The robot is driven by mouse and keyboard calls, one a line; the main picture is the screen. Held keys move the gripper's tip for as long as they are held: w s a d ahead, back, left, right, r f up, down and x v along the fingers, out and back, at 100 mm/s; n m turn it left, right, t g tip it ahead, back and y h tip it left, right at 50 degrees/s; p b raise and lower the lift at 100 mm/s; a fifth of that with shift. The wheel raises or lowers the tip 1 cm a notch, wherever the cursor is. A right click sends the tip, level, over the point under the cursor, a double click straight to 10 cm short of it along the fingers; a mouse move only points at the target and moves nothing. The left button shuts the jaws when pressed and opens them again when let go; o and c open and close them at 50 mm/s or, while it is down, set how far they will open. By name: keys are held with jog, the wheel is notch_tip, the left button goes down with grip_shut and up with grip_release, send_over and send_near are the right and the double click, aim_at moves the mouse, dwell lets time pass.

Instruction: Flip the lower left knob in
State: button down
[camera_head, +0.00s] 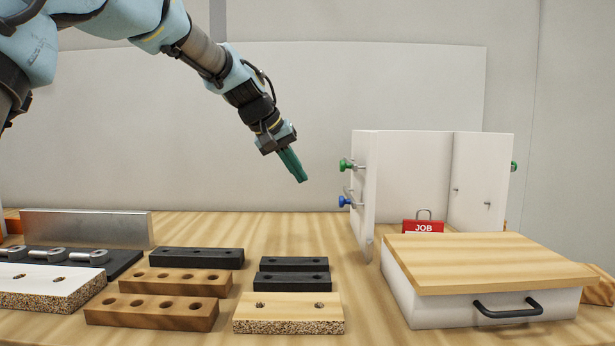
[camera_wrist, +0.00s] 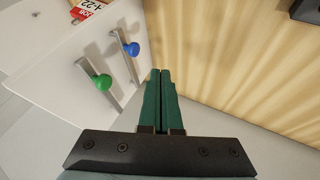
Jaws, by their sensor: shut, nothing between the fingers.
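The lower left knob is blue (camera_head: 344,201) and sits on a metal rod at the outer side of a white cabinet's left panel (camera_head: 366,190). A green knob (camera_head: 346,165) sits above it on the same panel. In the wrist view the blue knob (camera_wrist: 132,49) and the green knob (camera_wrist: 102,82) both stick out from the panel on their rods. My gripper (camera_head: 301,179) has green fingers, shut and empty. It hangs in the air to the left of the knobs, touching neither. The wrist view shows the fingertips (camera_wrist: 160,74) to the right of both knobs.
Another green knob (camera_head: 514,166) shows at the cabinet's right side. A red job tag (camera_head: 423,226) stands inside. A drawer box (camera_head: 480,265) with a black handle is in front. Drilled blocks (camera_head: 175,281) and a metal bar (camera_head: 85,228) lie on the left. The air around my gripper is clear.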

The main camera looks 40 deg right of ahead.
aim_at(341, 198)
jog(key=s+d+f+p, duration=0.2)
jog(key=d+f, duration=0.4)
jog(key=d, duration=0.2)
jog(key=shift+f, duration=0.2)
jog(key=shift+s+d+p, duration=0.65)
jog(key=shift+s+d, duration=0.2)
jog(key=shift+d, duration=0.05)
jog(key=shift+r, duration=0.1)
